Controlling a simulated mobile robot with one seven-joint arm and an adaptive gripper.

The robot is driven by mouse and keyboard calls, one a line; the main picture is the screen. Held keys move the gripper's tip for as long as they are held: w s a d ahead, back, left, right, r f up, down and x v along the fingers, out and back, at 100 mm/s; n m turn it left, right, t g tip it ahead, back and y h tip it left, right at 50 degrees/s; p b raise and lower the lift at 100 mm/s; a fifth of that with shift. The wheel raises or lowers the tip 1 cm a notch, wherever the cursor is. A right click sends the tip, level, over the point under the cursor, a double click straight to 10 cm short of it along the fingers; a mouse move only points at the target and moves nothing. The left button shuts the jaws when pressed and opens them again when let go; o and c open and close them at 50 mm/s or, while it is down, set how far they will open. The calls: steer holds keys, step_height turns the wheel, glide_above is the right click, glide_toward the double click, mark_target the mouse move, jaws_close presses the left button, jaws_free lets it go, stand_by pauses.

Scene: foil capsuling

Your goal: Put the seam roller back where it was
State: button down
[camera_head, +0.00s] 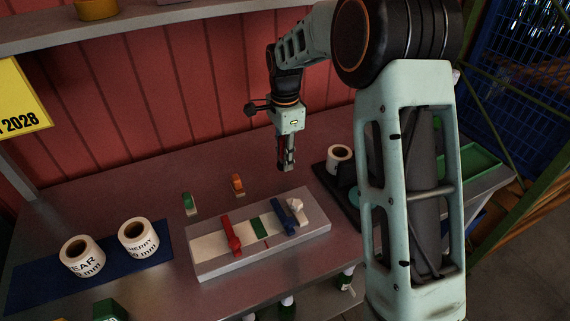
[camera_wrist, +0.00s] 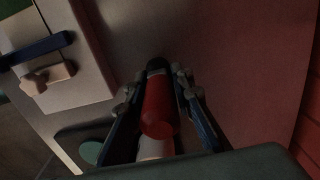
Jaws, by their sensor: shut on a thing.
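My gripper (camera_head: 287,166) hangs fingers down above the back of the grey bench, behind the pale board (camera_head: 210,262). In the wrist view my gripper (camera_wrist: 155,95) is shut on a red cylinder with a grey band and black end, which I take for the seam roller (camera_wrist: 158,105). It lies lengthwise between the two fingers. In the head view the held thing is too small and dark to make out. The board carries a red bar (camera_head: 231,235), a green patch (camera_head: 259,228), a blue bar (camera_head: 284,216) and a pale knobbed piece (camera_head: 296,207).
A small orange block (camera_head: 237,184) and a green block (camera_head: 189,204) stand behind the board. Two label rolls (camera_head: 82,256) (camera_head: 138,235) stand on a blue mat (camera_head: 35,285). A white roll (camera_head: 340,158) stands right, near a green tray (camera_head: 482,160). The bench's back left is clear.

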steer(key=shift+f, duration=1.4)
steer(key=shift+f, duration=0.15)
steer(key=c, duration=1.7)
jaws_free()
steer(key=shift+r, duration=3.9)
steer(key=shift+r, duration=0.1)
